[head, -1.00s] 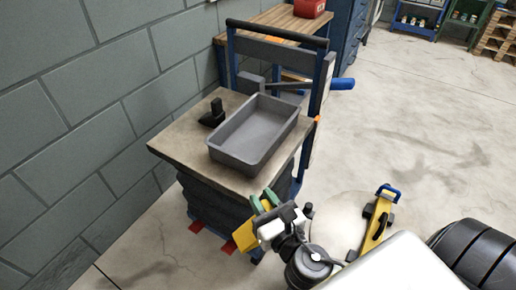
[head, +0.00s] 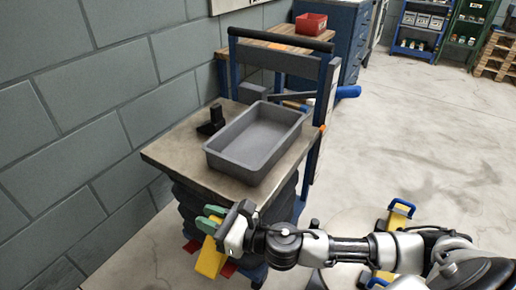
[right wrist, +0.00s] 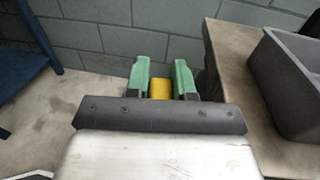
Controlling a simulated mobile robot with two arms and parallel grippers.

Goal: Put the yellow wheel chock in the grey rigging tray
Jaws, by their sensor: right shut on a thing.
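The grey rigging tray (head: 254,142) stands upright and empty on the top of a lift table (head: 168,152). It also shows at the right of the right wrist view (right wrist: 288,88). My right gripper (head: 211,219) is shut on the yellow wheel chock (head: 210,260), its green fingertips on either side of it. The chock hangs in front of the table's near edge, below the tabletop in the head view. In the right wrist view a small part of the chock (right wrist: 161,89) shows between the fingers; the rest is hidden. My left gripper is not in view.
A black block-like object (head: 211,121) stands on the table left of the tray. The table's push handle (head: 280,38) rises behind the tray. A red bin (head: 311,24) sits on a bench farther back. A grey block wall is at left; open floor is at right.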

